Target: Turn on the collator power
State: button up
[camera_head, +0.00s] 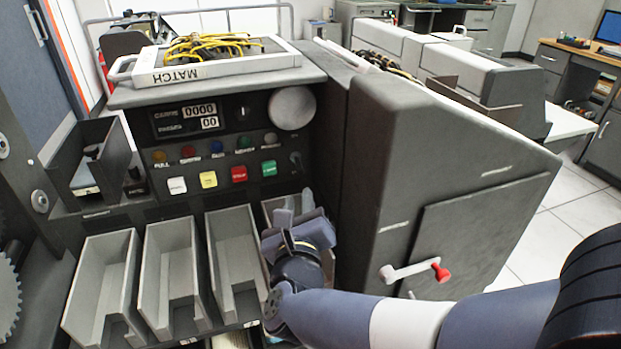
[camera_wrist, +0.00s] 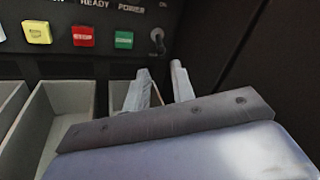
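The collator is a dark grey machine with a control panel (camera_head: 215,150). At the panel's right end is a small toggle switch (camera_head: 295,157); the wrist view shows this switch (camera_wrist: 157,38) with an ON label by it and a POWER label to its left. The lamp under POWER (camera_head: 270,138) looks grey. My gripper (camera_head: 295,206) is in front of and below the switch, over the rightmost card pocket. In the wrist view its two pale fingers (camera_wrist: 160,72) are apart with nothing between them. The fingertips are just below the switch and do not visibly touch it.
White, yellow, red and green buttons (camera_head: 269,168) lie left of the switch. Open card pockets (camera_head: 100,285) stand below the panel. The dark side housing (camera_head: 400,170) rises close to the right of my gripper. A MATCH plugboard (camera_head: 215,68) with yellow wires lies on top.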

aim_at(299, 171)
jog(key=w, duration=1)
jog(key=shift+w+d, duration=0.1)
jog(key=shift+w, duration=0.05)
grip_shut()
